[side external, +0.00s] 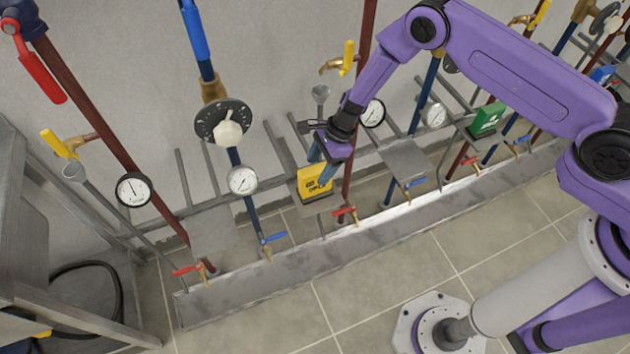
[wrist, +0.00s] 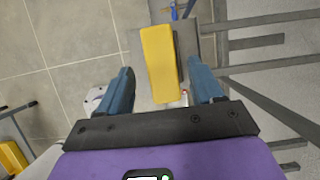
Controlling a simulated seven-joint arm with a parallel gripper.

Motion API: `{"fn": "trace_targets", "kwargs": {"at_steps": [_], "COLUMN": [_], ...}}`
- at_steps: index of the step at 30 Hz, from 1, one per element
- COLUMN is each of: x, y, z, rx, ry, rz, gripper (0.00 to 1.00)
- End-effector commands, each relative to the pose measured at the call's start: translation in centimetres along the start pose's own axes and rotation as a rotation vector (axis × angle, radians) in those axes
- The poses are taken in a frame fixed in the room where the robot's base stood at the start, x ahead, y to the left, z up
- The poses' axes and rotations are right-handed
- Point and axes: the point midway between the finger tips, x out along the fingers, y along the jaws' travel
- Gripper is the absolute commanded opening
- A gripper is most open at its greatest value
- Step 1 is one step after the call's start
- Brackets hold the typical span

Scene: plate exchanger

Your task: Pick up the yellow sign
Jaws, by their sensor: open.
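The yellow sign (side external: 315,181) stands on a small grey metal plate (side external: 322,206) along the pipe rack in the side external view. In the wrist view the yellow sign (wrist: 159,62) shows as a long yellow block seen from above, a little tilted. My gripper (side external: 320,166) is just above and beside the sign, pointing down. In the wrist view my gripper (wrist: 163,88) is open, with one blue finger on each side of the sign's lower end and visible gaps. Whether a finger touches the sign cannot be told from the side.
Red and blue pipes with gauges (side external: 243,180) and valves rise close around the sign. A red-handled valve (side external: 344,212) is just right of it. A green sign (side external: 487,119) stands on another plate to the right. The tiled floor (side external: 380,275) in front is mostly clear.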

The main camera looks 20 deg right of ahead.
Motion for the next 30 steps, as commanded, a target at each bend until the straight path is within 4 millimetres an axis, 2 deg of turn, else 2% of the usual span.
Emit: {"fn": "trace_targets", "kwargs": {"at_steps": [12, 17, 24, 26, 27, 30], "x": [4.4, 5.2, 5.2, 5.2, 5.2, 5.2], "y": [-0.2, -0.2, -0.2, -0.2, -0.2, -0.2], "z": [0.0, 0.1, 0.1, 0.1, 0.1, 0.1], "rx": [-0.002, -0.001, -0.001, -0.001, -0.001, -0.001], "ry": [0.001, 0.001, 0.0, 0.0, 0.0, 0.0], "rz": [0.002, 0.001, 0.001, 0.001, 0.001, 0.001], "gripper": [0.66, 0.66, 0.66, 0.46, 0.33, 0.05]}}
